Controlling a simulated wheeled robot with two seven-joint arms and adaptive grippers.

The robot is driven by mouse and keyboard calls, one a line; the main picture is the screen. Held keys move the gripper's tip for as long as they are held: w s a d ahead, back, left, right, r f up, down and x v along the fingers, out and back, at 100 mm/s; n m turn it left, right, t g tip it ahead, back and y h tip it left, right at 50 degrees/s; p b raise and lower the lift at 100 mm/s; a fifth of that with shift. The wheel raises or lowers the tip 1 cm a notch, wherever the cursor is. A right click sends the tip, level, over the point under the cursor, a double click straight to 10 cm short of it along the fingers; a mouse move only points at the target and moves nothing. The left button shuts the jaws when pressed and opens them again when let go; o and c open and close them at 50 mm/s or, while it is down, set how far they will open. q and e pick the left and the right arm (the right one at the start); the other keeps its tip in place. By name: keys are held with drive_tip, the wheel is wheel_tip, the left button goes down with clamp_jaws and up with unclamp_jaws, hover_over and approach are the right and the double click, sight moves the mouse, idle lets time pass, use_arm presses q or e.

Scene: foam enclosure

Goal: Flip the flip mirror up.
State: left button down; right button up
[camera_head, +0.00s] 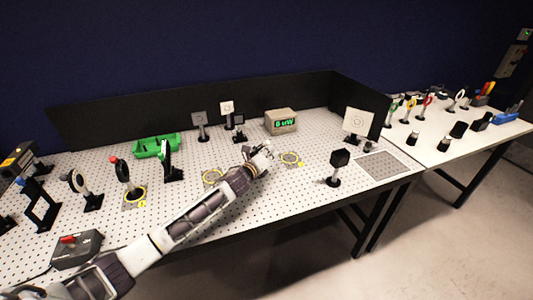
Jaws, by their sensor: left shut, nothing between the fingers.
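My left arm reaches in from the lower left across the perforated optical table (300,195). Its gripper (264,148) is shut and empty, over the middle of the table, in front of the meter box. The flip mirror cannot be told apart for certain among the small optic mounts. A dark mount (239,121) on a post stands behind and left of the gripper, apart from it. A black angled mount (168,163) stands farther left. What lies directly under or behind the gripper is hidden. My right gripper is not in view.
The meter box (281,121) shows a green reading. White square targets (358,121) stand on posts. A green tray (157,145) and a control box (77,249) are left. Black foam walls (180,118) close the back.

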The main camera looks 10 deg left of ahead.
sight(259, 148)
use_arm(q)
drive_tip(key=a+r+n+p, duration=0.1)
drive_tip(key=n, duration=0.1)
drive_tip(key=a+r+n+p, duration=0.1)
drive_tip(key=r+n, duration=0.1)
drive_tip(key=a+r+n+p, duration=0.1)
drive_tip(key=n, duration=0.1)
drive_tip(key=shift+w+a+r+n+t+h, duration=0.2)
drive_tip(key=shift+w+a+n+t+h, duration=0.1)
drive_tip(key=shift+w+a+t+h, duration=0.1)
drive_tip(key=shift+a+r+n, duration=0.25)
drive_tip(key=shift+a+n, duration=0.2)
drive_tip(key=shift+n, duration=0.15)
drive_tip(key=shift+w+a+r+n, duration=0.15)
drive_tip(key=shift+a+n, duration=0.25)
drive_tip(key=shift+n, duration=0.2)
drive_tip(key=shift+p, duration=0.3)
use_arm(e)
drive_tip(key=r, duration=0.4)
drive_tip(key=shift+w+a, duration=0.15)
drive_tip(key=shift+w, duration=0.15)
use_arm(q)
drive_tip(key=shift+a, duration=0.1)
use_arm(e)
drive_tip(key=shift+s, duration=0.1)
